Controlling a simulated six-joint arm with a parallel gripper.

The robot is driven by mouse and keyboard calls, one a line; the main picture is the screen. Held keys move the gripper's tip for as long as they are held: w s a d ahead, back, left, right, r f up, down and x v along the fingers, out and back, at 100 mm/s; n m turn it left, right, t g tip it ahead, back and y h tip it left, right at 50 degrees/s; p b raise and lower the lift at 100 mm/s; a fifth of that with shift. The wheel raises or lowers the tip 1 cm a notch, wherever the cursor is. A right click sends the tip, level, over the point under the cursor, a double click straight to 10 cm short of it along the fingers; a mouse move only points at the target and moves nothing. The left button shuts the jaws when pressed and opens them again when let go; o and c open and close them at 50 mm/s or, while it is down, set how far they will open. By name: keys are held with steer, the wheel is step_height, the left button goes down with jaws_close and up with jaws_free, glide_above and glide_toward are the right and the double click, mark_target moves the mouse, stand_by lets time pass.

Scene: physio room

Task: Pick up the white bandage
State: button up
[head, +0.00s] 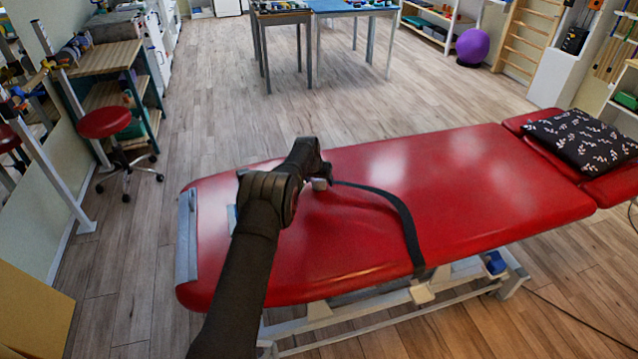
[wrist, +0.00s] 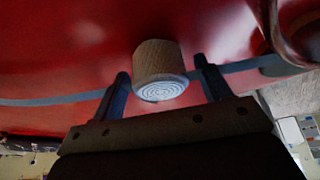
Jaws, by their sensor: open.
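The bandage (wrist: 158,72) is a short roll with a tan side and a white spiral end facing the wrist camera. It lies against the red treatment table (head: 450,175). In the wrist view my gripper (wrist: 163,74) is open, with one dark finger on each side of the roll. A gap shows at the left finger, and the right finger is close to the roll. In the head view a small pale piece, probably the bandage (head: 320,184), shows beside my gripper (head: 327,178); my arm hides part of that area.
A dark strap (head: 405,215) runs across the treatment table close to my gripper and hangs over the near edge. A black patterned pillow (head: 582,138) lies at the right end. The red surface between strap and pillow is clear. A red stool (head: 105,122) stands left.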

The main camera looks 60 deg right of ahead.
steer(key=c, duration=1.1)
steer(key=shift+o, duration=0.2)
steer(key=shift+r, duration=0.1)
